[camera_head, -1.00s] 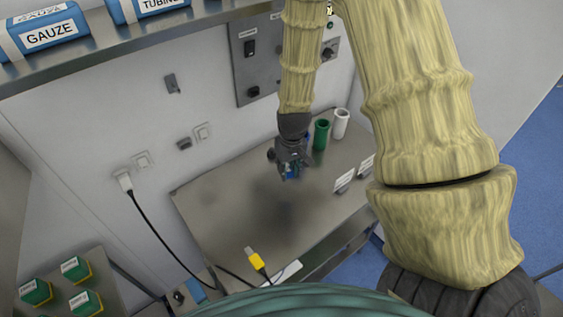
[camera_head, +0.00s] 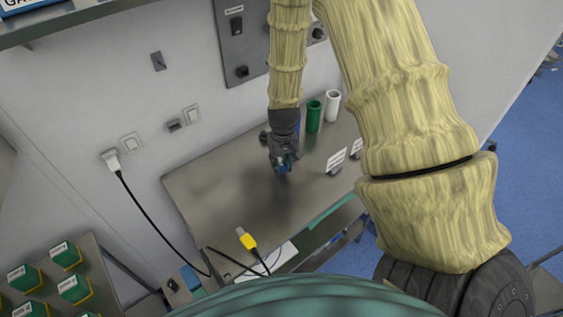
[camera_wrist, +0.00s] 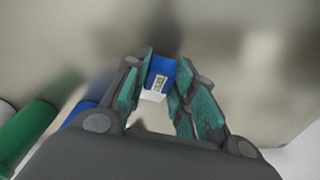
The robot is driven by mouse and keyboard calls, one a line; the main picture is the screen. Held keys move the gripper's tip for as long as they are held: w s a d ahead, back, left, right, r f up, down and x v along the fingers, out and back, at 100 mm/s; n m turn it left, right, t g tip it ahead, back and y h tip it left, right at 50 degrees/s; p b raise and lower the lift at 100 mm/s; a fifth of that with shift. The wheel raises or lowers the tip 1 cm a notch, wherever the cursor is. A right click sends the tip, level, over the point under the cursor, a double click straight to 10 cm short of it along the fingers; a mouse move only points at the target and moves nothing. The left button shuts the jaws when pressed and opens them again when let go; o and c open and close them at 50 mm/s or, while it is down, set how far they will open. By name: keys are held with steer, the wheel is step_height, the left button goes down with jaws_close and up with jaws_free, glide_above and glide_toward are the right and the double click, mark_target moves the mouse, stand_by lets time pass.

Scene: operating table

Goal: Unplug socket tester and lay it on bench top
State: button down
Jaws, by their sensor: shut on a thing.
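My gripper (camera_head: 284,161) is over the back half of the steel bench top (camera_head: 215,195), pointing down. Its fingers are shut on a small blue block with a white, printed part, which looks like the socket tester (camera_wrist: 159,68). In the wrist view the block sits between the teal finger pads (camera_wrist: 166,64).
A green cylinder (camera_head: 314,116) and a white one (camera_head: 332,106) stand right of my gripper, with label stands (camera_head: 337,161) in front. A yellow connector (camera_head: 246,239) is at the bench's front. A white plug (camera_head: 112,160) with black cord is in the wall. The bench's left part is clear.

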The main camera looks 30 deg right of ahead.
steer(key=shift+w+f, duration=0.3)
steer(key=shift+s+r, duration=0.2)
steer(key=shift+s, duration=0.15)
steer(key=c, duration=1.4)
jaws_free()
steer(key=o, duration=0.3)
steer(key=shift+w+f, duration=0.1)
steer(key=shift+w, duration=0.1)
steer(key=shift+s, duration=0.1)
steer(key=shift+r, duration=0.65)
steer(key=r, duration=1)
steer(key=shift+s+r, duration=0.35)
steer(key=shift+s, duration=0.05)
